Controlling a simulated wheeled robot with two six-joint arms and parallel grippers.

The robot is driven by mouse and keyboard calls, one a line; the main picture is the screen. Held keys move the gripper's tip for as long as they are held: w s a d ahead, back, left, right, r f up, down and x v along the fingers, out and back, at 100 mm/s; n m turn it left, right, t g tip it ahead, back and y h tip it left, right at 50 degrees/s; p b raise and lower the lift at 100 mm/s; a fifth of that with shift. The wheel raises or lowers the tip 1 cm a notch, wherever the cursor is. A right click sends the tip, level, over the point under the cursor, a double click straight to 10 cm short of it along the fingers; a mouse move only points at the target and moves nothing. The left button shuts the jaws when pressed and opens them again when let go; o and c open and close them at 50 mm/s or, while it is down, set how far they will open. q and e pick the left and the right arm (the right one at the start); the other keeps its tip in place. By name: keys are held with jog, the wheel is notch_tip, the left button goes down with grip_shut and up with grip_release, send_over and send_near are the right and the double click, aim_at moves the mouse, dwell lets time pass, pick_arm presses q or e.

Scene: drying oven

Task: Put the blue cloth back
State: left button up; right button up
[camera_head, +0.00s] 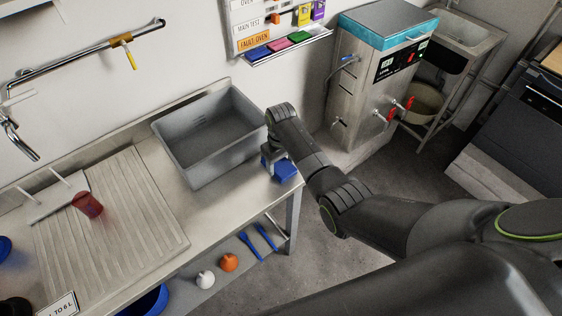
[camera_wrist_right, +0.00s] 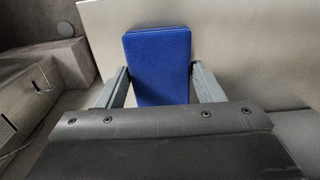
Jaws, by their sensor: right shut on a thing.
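The blue cloth (camera_head: 287,170) is a small folded block at the right end of the steel table (camera_head: 225,205), beside the grey basin. My right gripper (camera_head: 272,162) comes down over it and is shut on it. In the right wrist view the cloth (camera_wrist_right: 158,65) sits between the two grey fingers of the right gripper (camera_wrist_right: 161,82), with the pale table top beyond it. I cannot tell whether the cloth touches the table. My left gripper is not in view.
The empty grey basin (camera_head: 182,155) stands just left of my right gripper. A ribbed drainboard (camera_head: 110,215) with a red cup (camera_head: 88,205) is farther left. Blue tools (camera_head: 258,240) lie on the lower shelf.

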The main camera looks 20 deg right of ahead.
aim_at(281, 165)
jog(key=o, duration=0.9)
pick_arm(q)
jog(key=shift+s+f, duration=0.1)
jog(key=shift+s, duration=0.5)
pick_arm(e)
jog(key=shift+f, duration=0.1)
jog(key=shift+r, duration=0.65)
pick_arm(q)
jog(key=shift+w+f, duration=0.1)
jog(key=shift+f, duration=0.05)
pick_arm(e)
notch_tip(281, 165, up, 11)
jog(key=shift+r, duration=0.1)
